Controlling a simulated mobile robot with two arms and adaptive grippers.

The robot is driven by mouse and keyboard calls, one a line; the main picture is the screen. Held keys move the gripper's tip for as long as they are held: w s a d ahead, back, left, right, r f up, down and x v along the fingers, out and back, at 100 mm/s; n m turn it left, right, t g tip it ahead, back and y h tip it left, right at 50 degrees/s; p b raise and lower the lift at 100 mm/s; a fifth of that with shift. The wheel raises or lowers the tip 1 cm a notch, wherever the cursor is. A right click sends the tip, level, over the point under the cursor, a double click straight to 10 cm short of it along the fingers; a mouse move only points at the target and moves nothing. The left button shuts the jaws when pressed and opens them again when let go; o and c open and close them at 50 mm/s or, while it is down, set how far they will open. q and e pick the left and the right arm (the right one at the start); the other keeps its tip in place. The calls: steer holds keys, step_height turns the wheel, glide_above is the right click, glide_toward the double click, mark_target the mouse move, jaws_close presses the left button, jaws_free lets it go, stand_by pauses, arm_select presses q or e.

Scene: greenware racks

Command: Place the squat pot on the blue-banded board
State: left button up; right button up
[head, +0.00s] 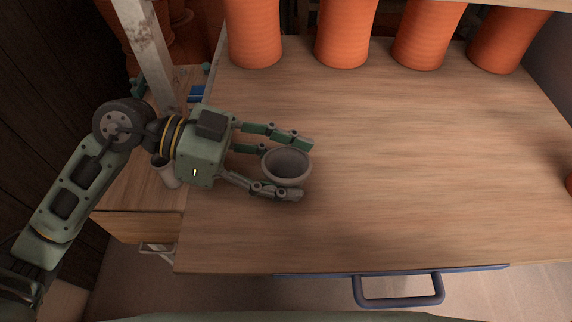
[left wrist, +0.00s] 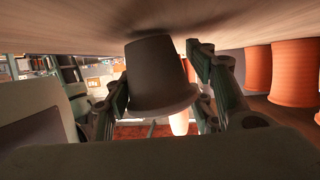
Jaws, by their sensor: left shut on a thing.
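The squat pot (head: 287,165) is grey, with a wide open rim. My left gripper (head: 297,168) is shut on it, fingers on either side. In the head view the pot is upright over the left part of a wooden board (head: 430,170) that has a blue strip (head: 480,268) along its front edge. In the left wrist view the pot (left wrist: 158,75) hangs between the fingers (left wrist: 165,80), the picture being upside down. Its base is close to the wood (left wrist: 90,40); I cannot tell whether it touches. My right gripper is not in view.
Several orange pots stand along the back edge, one of them at back left (head: 254,35). A blue handle (head: 398,290) sticks out at the front. A metal post (head: 150,60) and a lower wooden surface (head: 135,190) are at the left. The board's middle and right are mostly clear.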

arm_select(q)
steer(key=shift+f, duration=0.1)
steer(key=o, duration=1.5)
steer(key=shift+c, duration=0.2)
steer(key=shift+r, duration=0.2)
steer(key=b+v, duration=0.3)
steer(key=v, duration=0.7)
steer(key=shift+w+a, duration=0.1)
steer(key=shift+a, duration=0.3)
steer(key=shift+a+r, duration=0.3)
steer(key=shift+a, duration=0.25)
